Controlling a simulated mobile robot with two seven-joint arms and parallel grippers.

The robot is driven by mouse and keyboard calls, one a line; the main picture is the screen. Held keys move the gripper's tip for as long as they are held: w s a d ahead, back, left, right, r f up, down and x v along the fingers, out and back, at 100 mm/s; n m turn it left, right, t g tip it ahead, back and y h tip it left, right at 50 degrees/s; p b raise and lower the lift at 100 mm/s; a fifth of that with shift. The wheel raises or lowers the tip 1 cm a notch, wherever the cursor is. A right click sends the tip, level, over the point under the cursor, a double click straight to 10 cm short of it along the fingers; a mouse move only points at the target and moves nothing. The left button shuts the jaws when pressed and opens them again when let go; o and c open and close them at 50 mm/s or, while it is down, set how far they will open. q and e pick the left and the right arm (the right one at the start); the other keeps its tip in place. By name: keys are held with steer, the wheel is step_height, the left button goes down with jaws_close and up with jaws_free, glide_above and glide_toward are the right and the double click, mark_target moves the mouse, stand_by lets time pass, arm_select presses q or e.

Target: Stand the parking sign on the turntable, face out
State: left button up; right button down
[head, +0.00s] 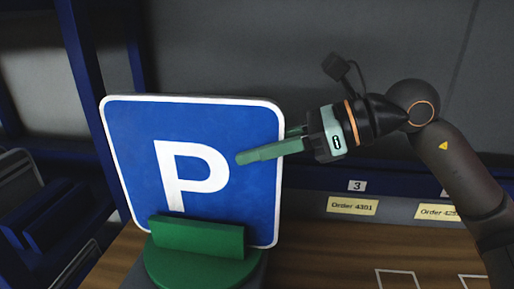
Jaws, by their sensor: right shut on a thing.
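The parking sign (140,142) is a blue square with a white border and a white P, facing the camera. It stands nearly upright, slightly tilted in the picture, with its lower edge behind a green block (197,238) on the round green turntable (165,270). My right gripper (262,150) comes in from the right and is shut on the sign's right edge, with one green finger across the front face. The other finger is mostly hidden behind the sign. Whether the sign's bottom touches the turntable is hidden by the block. My left gripper is not in view.
The wooden table (320,262) has white outlined squares (398,279) at the front right. A ledge behind carries a number 3 tag (357,186) and yellow order labels (352,206). A blue rack post (88,90) stands at left. The table right of the turntable is clear.

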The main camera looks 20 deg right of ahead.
steer(key=c, duration=0.7)
jaws_free()
steer(key=shift+c, duration=0.2)
steer(key=shift+f, duration=0.1)
steer(key=shift+f, duration=0.1)
steer(key=b+v, duration=0.3)
steer(key=v, duration=0.9)
steer(key=shift+s+d+r, duration=0.2)
steer(key=shift+r, duration=0.05)
